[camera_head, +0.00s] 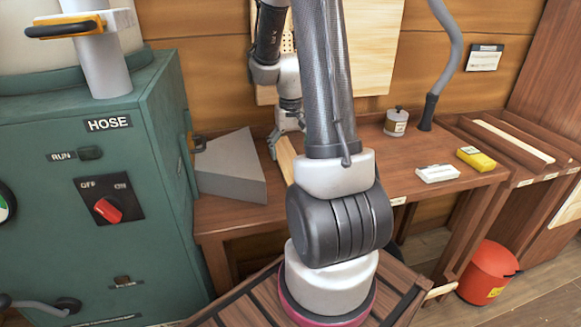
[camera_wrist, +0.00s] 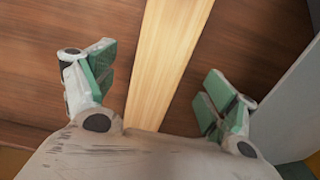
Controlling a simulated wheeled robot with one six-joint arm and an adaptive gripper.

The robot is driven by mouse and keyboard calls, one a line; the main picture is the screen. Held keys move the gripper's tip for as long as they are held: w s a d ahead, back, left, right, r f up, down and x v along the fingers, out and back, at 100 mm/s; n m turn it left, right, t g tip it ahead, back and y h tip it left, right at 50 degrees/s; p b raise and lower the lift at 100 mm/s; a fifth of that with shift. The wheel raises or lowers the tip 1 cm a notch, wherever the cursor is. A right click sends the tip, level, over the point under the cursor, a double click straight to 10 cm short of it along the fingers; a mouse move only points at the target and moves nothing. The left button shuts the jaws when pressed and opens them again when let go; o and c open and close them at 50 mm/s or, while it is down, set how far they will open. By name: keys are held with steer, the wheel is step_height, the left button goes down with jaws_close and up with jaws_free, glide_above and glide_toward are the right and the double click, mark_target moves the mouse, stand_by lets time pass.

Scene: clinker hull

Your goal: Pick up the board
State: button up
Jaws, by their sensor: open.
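The board (camera_wrist: 168,55) is a long, pale wooden strip lying on the dark wooden bench top. In the wrist view it runs from the top edge down between my fingers. In the head view part of the board (camera_head: 287,157) shows just below my gripper (camera_head: 284,138); my arm hides the rest. In the wrist view my gripper (camera_wrist: 160,80) is open, with one green-padded finger on each side of the board. Clear gaps show between the pads and the board. I cannot tell how far the fingertips are above the bench.
A grey wedge-shaped block (camera_head: 232,165) stands left of the board, beside the green HOSE cabinet (camera_head: 90,190). On the bench (camera_head: 400,160) to the right are a small lidded pot (camera_head: 397,122), a white box (camera_head: 437,173) and a yellow box (camera_head: 476,159). A red bucket (camera_head: 488,272) stands on the floor.

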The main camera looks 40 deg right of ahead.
mark_target(290, 163)
step_height(290, 163, down, 4)
steer(key=shift+r, duration=0.15)
steer(key=shift+c, duration=0.4)
steer(key=shift+r, duration=0.1)
steer(key=c, duration=1.1)
